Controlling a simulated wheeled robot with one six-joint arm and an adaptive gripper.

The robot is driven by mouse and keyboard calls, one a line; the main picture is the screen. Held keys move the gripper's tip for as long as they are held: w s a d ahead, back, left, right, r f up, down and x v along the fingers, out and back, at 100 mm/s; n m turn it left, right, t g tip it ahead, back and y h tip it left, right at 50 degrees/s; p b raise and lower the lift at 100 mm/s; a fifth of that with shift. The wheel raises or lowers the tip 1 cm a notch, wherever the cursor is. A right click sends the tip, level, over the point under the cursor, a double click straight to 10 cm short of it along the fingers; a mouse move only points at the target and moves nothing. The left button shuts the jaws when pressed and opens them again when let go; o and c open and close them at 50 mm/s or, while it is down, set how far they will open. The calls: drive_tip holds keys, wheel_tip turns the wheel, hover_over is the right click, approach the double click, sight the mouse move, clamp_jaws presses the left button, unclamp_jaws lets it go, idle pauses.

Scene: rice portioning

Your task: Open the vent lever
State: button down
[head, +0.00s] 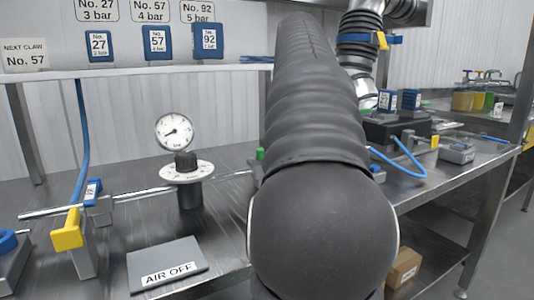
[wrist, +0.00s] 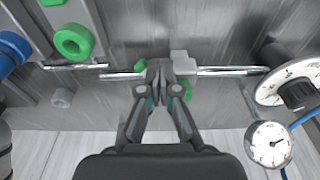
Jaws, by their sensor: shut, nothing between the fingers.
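The vent lever is not labelled in view. A small green piece (wrist: 187,91) shows beside my right finger in the wrist view, below a grey block (wrist: 181,62) on the metal pipe, and looks like a lever partly hidden by the finger. A bit of green (head: 260,154) also shows at the left edge of my arm in the head view. My gripper (wrist: 160,68) is shut and empty, its fingertips together just left of the grey block. Whether they touch it I cannot tell. In the head view my arm hides the gripper.
A pressure gauge (head: 174,131) and a white dial (head: 186,171) stand left of my arm. Further left are a yellow lever (head: 66,230) and an "AIR OFF" plate (head: 168,265). A green ring (wrist: 74,40) sits on a grey body in the wrist view.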

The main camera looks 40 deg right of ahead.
drive_tip(key=shift+d, duration=0.1)
drive_tip(key=shift+w+d, duration=0.25)
drive_tip(key=shift+d, duration=0.2)
drive_tip(key=shift+w+d, duration=0.2)
drive_tip(key=shift+d, duration=0.25)
drive_tip(key=shift+w+d, duration=0.8)
drive_tip(key=shift+f, duration=0.1)
drive_tip(key=shift+w+d, duration=0.25)
drive_tip(key=shift+w, duration=0.25)
